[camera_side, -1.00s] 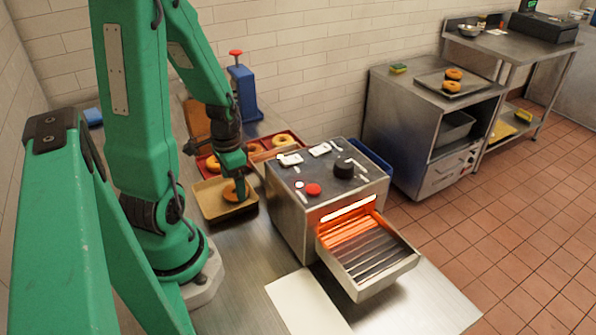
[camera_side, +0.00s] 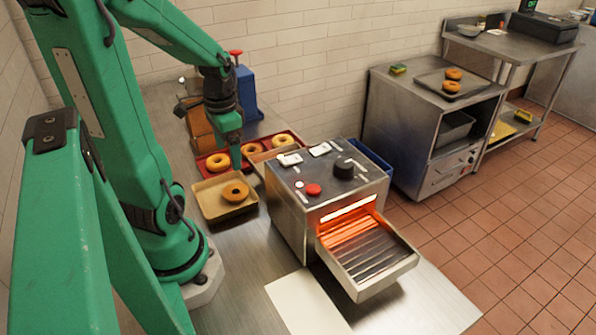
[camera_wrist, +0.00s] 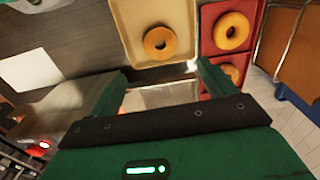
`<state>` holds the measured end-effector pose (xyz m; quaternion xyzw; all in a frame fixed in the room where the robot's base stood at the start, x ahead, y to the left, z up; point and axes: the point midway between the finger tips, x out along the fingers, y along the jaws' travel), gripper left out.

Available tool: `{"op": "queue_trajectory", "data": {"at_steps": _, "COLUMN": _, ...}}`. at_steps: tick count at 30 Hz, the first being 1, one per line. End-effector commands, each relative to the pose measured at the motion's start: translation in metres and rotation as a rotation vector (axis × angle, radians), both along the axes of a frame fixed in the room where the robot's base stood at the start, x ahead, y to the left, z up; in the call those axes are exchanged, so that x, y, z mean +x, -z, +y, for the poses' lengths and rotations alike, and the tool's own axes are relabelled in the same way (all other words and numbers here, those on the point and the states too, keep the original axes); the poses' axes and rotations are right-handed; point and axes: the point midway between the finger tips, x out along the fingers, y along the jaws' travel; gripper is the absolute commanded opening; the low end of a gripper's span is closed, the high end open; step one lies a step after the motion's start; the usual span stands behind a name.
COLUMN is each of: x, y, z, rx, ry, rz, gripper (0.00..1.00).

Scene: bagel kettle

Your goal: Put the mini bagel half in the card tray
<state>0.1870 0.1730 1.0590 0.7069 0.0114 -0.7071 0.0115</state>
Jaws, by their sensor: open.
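The mini bagel half (camera_side: 235,191), a brown ring, lies flat in the tan card tray (camera_side: 212,212), towards its right side. In the wrist view the bagel half (camera_wrist: 159,42) shows whole inside the tray (camera_wrist: 122,12), with nothing touching it. My gripper (camera_side: 236,166) is open and empty. It is above and behind the bagel half in the side view, apart from it. In the wrist view its two fingers (camera_wrist: 160,84) stand wide apart, below the tray in the picture.
A red tray (camera_side: 292,134) with several bagels (camera_side: 217,161) stands just behind the card tray. A metal toaster (camera_side: 290,225) with a glowing slot and chute (camera_side: 368,265) stands to the right. A blue device (camera_side: 246,92) with a red knob is behind. The front counter has free room.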

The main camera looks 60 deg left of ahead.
Motion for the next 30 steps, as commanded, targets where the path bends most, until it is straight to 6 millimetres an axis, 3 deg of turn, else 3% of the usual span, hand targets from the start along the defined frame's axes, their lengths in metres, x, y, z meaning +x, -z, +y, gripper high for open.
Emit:
{"op": "queue_trajectory", "data": {"at_steps": 20, "x": 0.001, "y": -0.003, "z": -0.001, "rx": 0.003, "ry": 0.002, "rz": -0.003, "gripper": 0.83}}
{"op": "queue_trajectory", "data": {"at_steps": 30, "x": 0.031, "y": -0.032, "z": -0.023, "rx": 0.061, "ry": 0.051, "rz": -0.083, "gripper": 0.83}}
